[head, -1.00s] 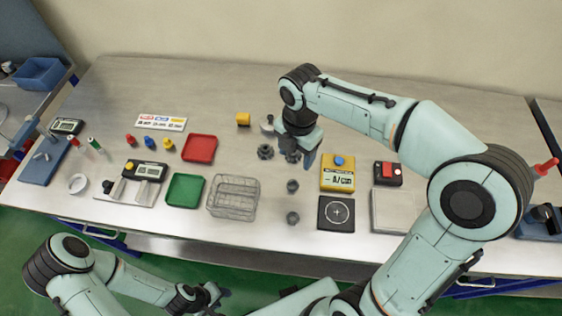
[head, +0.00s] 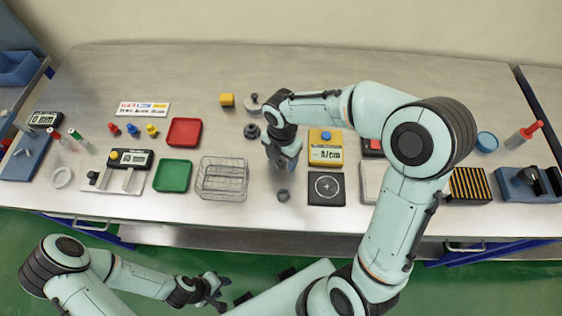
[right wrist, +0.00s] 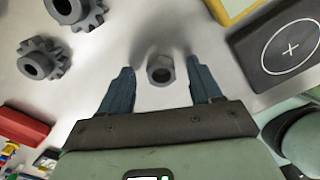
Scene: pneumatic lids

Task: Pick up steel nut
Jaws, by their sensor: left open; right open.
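A grey steel nut (right wrist: 160,70) with a round hole lies on the bench in the right wrist view. My right gripper (right wrist: 160,80) is open and empty, with one blue finger on each side of the nut; whether they touch it I cannot tell. My left gripper (head: 217,290) is open and empty, low in front of the bench.
Two dark toothed gears (right wrist: 43,62) lie beyond the left finger. A yellow meter (head: 325,150) and a black target plate (head: 326,188) are close on the right. A wire basket (head: 221,180), a red tray (head: 184,132) and a green tray (head: 172,176) stand left.

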